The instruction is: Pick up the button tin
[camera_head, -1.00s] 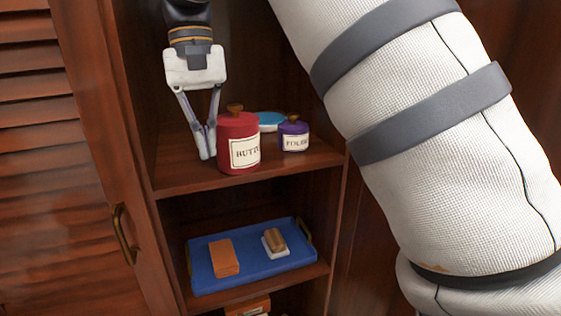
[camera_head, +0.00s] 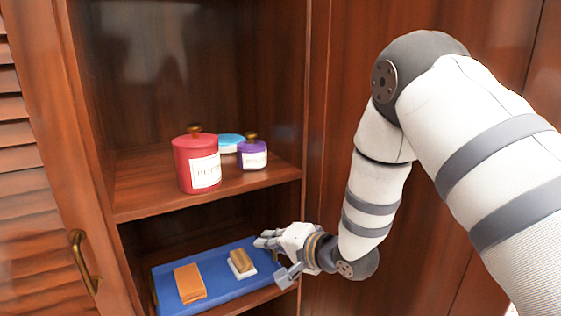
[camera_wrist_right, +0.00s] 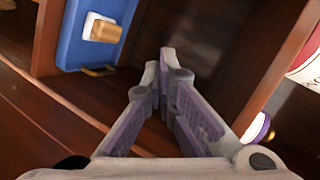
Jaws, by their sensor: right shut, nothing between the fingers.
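The button tin (camera_head: 197,164) is a red round tin with a dark knob and a white label, upright on the upper shelf in the head view. Part of a red, white-labelled tin (camera_wrist_right: 304,42) shows at the right edge of the right wrist view. My right gripper (camera_head: 271,262) is shut and empty, below and right of the tin, in front of the lower shelf near the tray's right end. Its fingers (camera_wrist_right: 167,62) come together in the right wrist view. My left gripper is not in view.
A purple tin (camera_head: 252,156) and a blue-lidded item (camera_head: 229,141) stand right of the button tin. A blue tray (camera_head: 216,284) below holds an orange block (camera_head: 189,283) and a brush-like item (camera_head: 242,262). The cabinet's side walls flank the shelves; a louvred door is left.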

